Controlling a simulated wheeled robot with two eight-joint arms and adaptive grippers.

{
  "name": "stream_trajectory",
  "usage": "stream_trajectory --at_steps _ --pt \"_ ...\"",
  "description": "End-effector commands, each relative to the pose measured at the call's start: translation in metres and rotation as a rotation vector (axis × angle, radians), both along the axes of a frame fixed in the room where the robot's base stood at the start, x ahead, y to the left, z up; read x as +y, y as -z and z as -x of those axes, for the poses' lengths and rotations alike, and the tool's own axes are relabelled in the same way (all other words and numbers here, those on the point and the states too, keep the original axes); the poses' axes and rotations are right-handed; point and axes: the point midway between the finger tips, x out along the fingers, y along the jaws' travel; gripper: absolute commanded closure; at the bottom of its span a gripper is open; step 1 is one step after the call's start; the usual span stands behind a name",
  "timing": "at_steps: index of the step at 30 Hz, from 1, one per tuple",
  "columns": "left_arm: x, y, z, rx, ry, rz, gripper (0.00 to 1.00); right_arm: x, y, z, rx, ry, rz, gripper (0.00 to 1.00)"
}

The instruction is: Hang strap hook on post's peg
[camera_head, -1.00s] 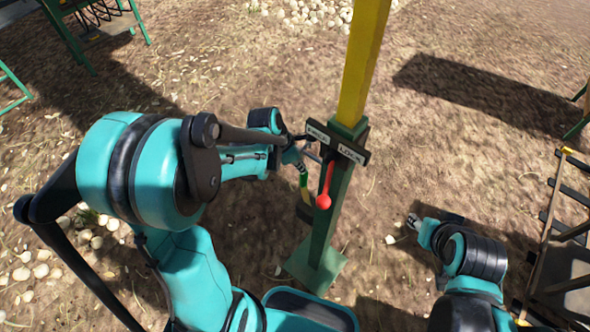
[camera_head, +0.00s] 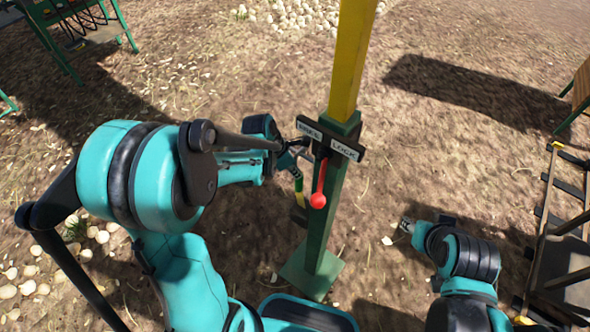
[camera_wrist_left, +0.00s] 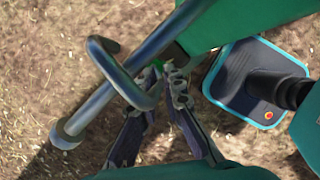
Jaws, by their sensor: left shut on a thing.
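The green post (camera_head: 322,225) with a yellow upper part stands in the middle of the head view. In the left wrist view its grey metal peg (camera_wrist_left: 88,112) sticks out to the lower left and ends in a round cap. My left gripper (camera_wrist_left: 167,82) is shut on the grey strap hook (camera_wrist_left: 122,72), close beside the post. The bent hook crosses over the peg in this view; I cannot tell if it bears on it. The strap (camera_head: 299,186) hangs below my left gripper in the head view. My right gripper (camera_head: 407,225) is right of the post, away from it; its jaws are too small to judge.
A red-knobbed lever (camera_head: 318,198) hangs on the post's front under a crossboard (camera_head: 344,149) that reads LOCK on its right. A wooden ladder-like frame (camera_head: 545,240) stands at the right. A green structure (camera_head: 85,50) is at upper left. Bare ground lies between.

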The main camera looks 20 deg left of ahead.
Motion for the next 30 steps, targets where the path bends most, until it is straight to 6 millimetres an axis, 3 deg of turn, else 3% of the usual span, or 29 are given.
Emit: stream_trajectory --at_steps 2,3,5,17,30 --pt "0.000 0.000 0.000 0.000 0.000 0.000 1.00 0.000 0.000 0.000 0.000 0.000 0.000 0.60" --pt "0.000 0.000 0.000 0.000 0.000 0.000 0.84 0.000 0.000 0.000 0.000 0.000 0.000 0.60" --pt "0.000 0.000 0.000 0.000 0.000 0.000 0.68 0.000 0.000 0.000 0.000 0.000 0.000 0.60" --pt "0.002 -0.006 0.001 0.000 -0.001 0.000 0.67 0.000 0.000 0.000 0.000 0.000 0.000 0.60" --pt "0.025 -0.084 0.024 0.000 -0.001 0.000 0.67 0.000 0.000 0.000 0.000 0.000 0.000 0.60"
